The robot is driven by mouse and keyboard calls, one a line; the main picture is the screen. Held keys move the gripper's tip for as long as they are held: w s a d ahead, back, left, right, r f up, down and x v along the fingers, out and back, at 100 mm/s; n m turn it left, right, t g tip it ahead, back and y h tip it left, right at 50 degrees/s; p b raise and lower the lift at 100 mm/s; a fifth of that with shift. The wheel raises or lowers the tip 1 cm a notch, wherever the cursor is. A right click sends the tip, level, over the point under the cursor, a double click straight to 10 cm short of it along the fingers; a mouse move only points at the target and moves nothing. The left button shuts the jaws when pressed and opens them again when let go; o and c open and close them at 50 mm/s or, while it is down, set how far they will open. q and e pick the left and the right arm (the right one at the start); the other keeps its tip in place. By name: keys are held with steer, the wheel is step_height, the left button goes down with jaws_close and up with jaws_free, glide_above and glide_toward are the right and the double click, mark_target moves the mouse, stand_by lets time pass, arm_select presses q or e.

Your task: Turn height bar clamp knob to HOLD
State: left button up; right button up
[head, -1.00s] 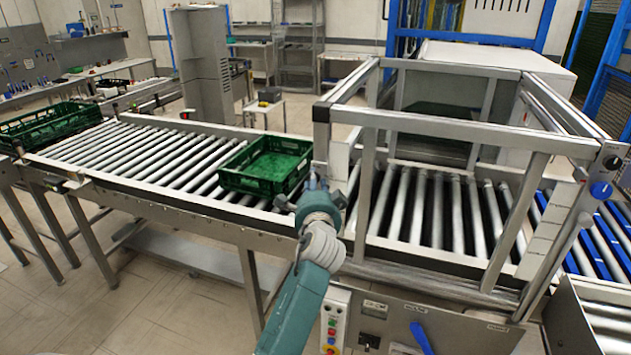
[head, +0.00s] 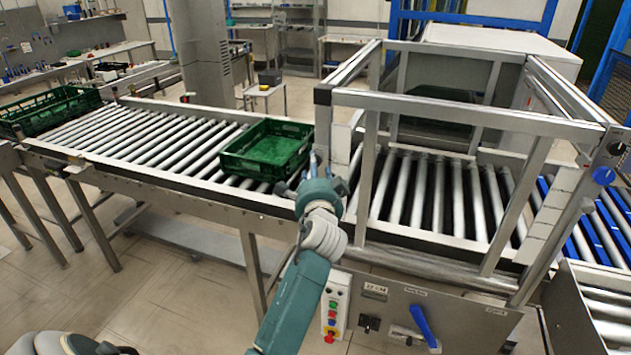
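A blue knob (head: 603,176) sits on the upper right post of the metal frame, below a small dark knob (head: 615,149). I cannot tell which is the height bar clamp knob, and their markings are too small to read. My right gripper (head: 302,172) is at the frame's left front post, by the near edge of the conveyor, far left of both knobs. It is seen from behind, so its opening is unclear. My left gripper is out of view; only part of my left arm shows at the bottom left.
A green crate (head: 266,150) stands on the roller conveyor (head: 150,140) beside my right gripper. Another green crate (head: 45,112) is at the far left. The front panel has a blue lever (head: 424,325) and a button box (head: 336,305). The metal frame (head: 440,103) encloses more rollers.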

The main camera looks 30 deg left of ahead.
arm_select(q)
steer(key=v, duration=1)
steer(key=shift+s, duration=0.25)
